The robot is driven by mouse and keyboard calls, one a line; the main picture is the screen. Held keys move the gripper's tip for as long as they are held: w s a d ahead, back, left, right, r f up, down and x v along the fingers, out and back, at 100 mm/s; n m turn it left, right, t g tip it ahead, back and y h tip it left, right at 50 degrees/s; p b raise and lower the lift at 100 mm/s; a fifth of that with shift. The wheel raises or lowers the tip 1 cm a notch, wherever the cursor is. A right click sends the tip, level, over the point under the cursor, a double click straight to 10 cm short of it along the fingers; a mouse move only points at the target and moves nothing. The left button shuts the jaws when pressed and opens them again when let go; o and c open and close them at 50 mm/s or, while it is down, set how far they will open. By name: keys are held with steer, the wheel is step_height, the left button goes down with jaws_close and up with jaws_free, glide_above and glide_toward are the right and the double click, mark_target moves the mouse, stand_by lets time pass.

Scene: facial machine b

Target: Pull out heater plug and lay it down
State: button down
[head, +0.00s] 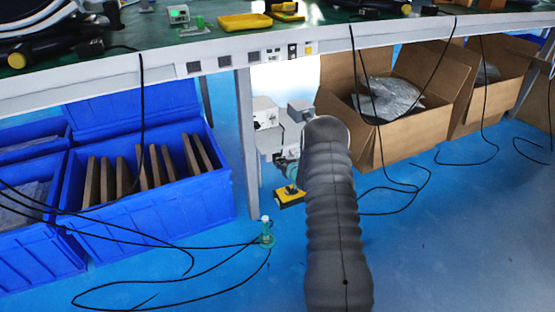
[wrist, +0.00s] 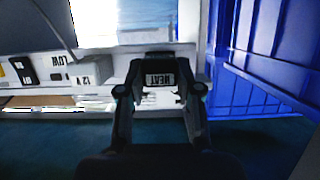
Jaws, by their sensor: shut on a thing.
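In the wrist view, my gripper (wrist: 160,92) is shut on a dark heater plug (wrist: 158,66), which sits between the two fingertips. A pale label with the letters HEAT, turned round, shows at the plug. Behind it is a white panel (wrist: 100,88) with other dark and pale fittings to the left, marked LOW and 12V. Whether the plug is seated in the panel or clear of it cannot be told. In the head view, my grey sleeved arm rises below the table's front edge (head: 222,52), where small sockets show. My gripper cannot be made out there.
Blue crates (head: 150,235) stand under the table at left, one holding several brown boards. Open cardboard boxes (head: 425,140) stand at right. Black cables hang from the table and lie across the blue floor (head: 420,230). A table leg (head: 249,140) is left of my arm.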

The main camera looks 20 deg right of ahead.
steer(key=shift+s+d+p, duration=0.1)
steer(key=shift+s+p, duration=0.2)
steer(key=shift+s, duration=2.4)
steer(key=shift+s, duration=0.1)
